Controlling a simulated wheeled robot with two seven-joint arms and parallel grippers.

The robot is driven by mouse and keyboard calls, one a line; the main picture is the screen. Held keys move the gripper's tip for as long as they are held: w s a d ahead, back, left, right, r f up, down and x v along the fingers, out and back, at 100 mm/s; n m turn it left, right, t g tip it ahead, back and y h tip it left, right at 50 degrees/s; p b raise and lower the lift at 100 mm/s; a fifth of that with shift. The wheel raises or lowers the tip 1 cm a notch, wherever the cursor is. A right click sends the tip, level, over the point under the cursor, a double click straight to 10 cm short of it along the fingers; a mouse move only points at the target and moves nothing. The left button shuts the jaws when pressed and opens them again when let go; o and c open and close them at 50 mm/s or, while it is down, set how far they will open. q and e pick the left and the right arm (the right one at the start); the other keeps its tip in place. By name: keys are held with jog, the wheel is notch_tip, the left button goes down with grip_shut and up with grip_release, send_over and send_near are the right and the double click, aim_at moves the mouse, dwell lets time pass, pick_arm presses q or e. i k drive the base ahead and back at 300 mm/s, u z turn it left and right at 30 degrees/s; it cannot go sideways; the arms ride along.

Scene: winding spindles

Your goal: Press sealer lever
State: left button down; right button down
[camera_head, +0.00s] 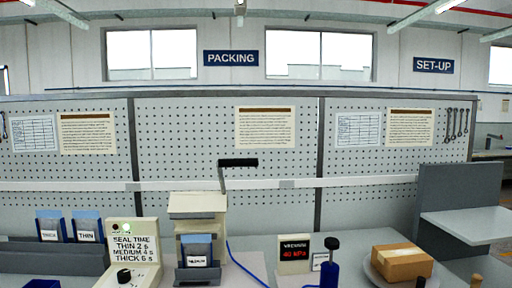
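The sealer (197,205) is a beige machine standing on the table left of centre. Its lever (222,182) rises at its right side and ends in a black horizontal handle (238,162), which is up. A blue-grey pouch labelled MEDIUM (198,250) stands upright in a dark holder at the front of the sealer. A beige control box (133,250) to its left lists seal times: thin 2 s, medium 4 s, thick 6 s. It has a lit green light (125,228) and a black knob (124,275). Neither gripper is in view.
Pouches labelled THICK (50,228) and THIN (87,228) stand in a grey rack at left. A vacuum display (295,253) reads 40 kPa beside a blue black-knobbed device (330,272). A cardboard box (402,262) sits on a round plate at right. A blue cable runs from the sealer.

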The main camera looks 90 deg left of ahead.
aim_at(197, 205)
jog(key=u, duration=0.05)
jog(key=k, duration=1.45)
jog(key=u, duration=0.8)
